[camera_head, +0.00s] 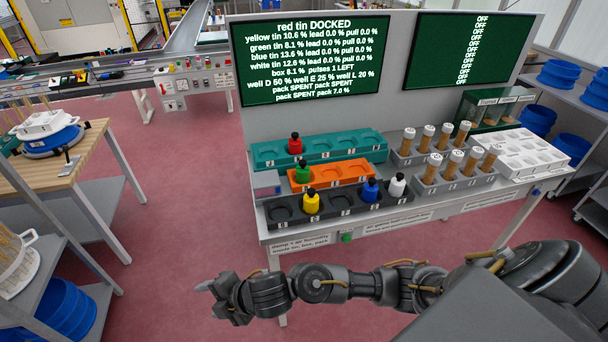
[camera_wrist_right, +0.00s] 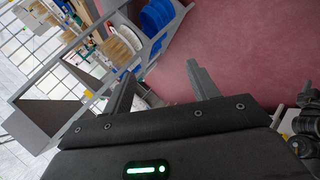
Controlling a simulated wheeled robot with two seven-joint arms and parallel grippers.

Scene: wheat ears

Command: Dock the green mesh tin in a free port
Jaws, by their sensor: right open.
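The green tin (camera_head: 303,172), with a black top, stands upright in the left well of the orange rack (camera_head: 338,184); the rack's other wells look empty. The red tin (camera_head: 295,145) stands in the teal rack (camera_head: 262,156) behind, which shows empty round ports to its right. Yellow (camera_head: 311,203), blue (camera_head: 371,191) and white (camera_head: 397,187) tins stand in the black rack (camera_head: 340,215) in front. My right gripper (camera_head: 207,287) is low at the left, in front of the bench and apart from every tin. The right wrist view shows its fingers (camera_wrist_right: 160,78) apart and empty. My left gripper is not visible.
A board (camera_head: 310,60) above the bench reads "red tin DOCKED". Grey racks with white-capped tubes (camera_head: 440,180) and a white tray (camera_head: 515,155) fill the bench's right side. A wooden table (camera_head: 85,150) stands left. Red floor (camera_head: 180,200) between is clear.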

